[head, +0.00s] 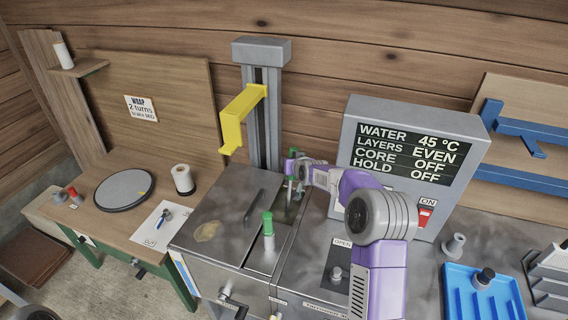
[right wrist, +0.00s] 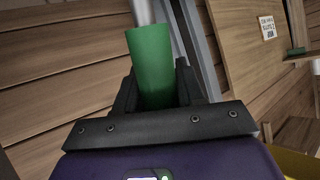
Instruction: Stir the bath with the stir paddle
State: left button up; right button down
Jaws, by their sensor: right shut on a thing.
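The stir paddle's green handle (head: 291,164) stands upright over the open part of the steel bath (head: 285,208). My right gripper (head: 299,171) comes in from the right and is shut on this handle. In the right wrist view the green handle (right wrist: 152,68) sits between the dark fingers of the gripper (right wrist: 155,92). The paddle's lower end is hidden in the narrow opening, so I cannot tell how deep it reaches. A second green-topped piece (head: 267,228) stands in the tank top nearer the front. My left gripper is not in view.
A grey column with a yellow arm (head: 240,105) rises behind the bath. A display box (head: 410,150) reads 45 °C, layers even, core off, hold off. A flat lid (head: 225,215) covers the bath's left side. A blue tray (head: 480,295) lies at the right.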

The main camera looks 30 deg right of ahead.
jog(key=shift+w+d+f, duration=0.1)
dwell(0.4)
jog(key=c, duration=0.8)
grip_release()
jog(key=shift+p+v, duration=0.3)
jog(key=shift+v, duration=3.5)
jog(key=shift+w+d, duration=0.1)
